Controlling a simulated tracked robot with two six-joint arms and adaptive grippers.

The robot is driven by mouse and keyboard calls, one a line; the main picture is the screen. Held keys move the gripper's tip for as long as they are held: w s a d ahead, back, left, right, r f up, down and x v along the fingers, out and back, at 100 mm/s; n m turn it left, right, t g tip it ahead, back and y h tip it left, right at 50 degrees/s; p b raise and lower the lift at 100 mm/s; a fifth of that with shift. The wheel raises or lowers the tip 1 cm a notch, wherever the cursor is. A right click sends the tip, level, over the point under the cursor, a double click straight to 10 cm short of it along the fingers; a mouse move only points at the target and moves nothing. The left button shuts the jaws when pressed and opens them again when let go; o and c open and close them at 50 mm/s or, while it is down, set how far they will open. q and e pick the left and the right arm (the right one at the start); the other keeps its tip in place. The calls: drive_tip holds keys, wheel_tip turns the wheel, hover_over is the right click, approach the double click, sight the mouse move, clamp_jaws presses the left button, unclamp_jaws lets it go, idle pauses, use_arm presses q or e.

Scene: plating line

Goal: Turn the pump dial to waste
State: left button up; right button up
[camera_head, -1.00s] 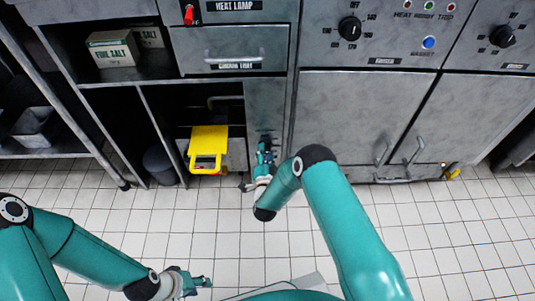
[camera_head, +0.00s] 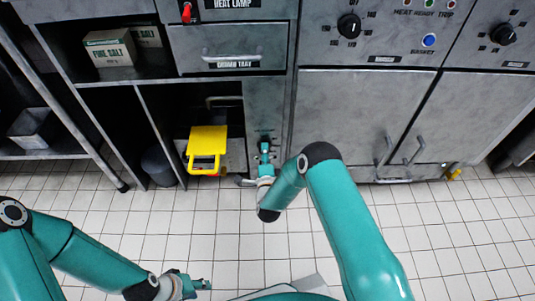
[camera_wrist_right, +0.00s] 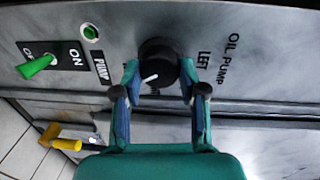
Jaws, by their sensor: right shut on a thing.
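The pump dial (camera_wrist_right: 158,62) is a round black knob with a white pointer line, on a grey metal panel. In the right wrist view, the line points to the lower left. My right gripper (camera_wrist_right: 159,75) has its fingers on either side of the dial and is shut on it. "LEFT" and "OIL PUMP" are printed right of the dial; a label below it is mostly hidden. In the head view, my right gripper (camera_head: 265,150) is at the narrow panel below the drawers and hides the dial. My left gripper (camera_head: 200,283) is low over the floor, away from the panel; its jaw opening is unclear.
A green toggle switch (camera_wrist_right: 38,66) and a green lamp (camera_wrist_right: 90,32) are left of the dial. A yellow-handled part (camera_wrist_right: 60,138) is below the panel. A yellow object (camera_head: 207,140) stands in the cabinet left of my right gripper. The tiled floor in front is mostly clear.

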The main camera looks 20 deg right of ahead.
drive_tip(key=shift+d+f, duration=0.1)
drive_tip(key=shift+d, duration=0.25)
drive_tip(key=o, duration=1.1)
drive_tip(key=shift+a, duration=0.1)
drive_tip(key=shift+o, duration=0.2)
drive_tip(key=shift+a, duration=0.1)
drive_tip(key=f+v, duration=0.1)
drive_tip(key=v, duration=1.1)
drive_tip(key=shift+r, duration=0.45)
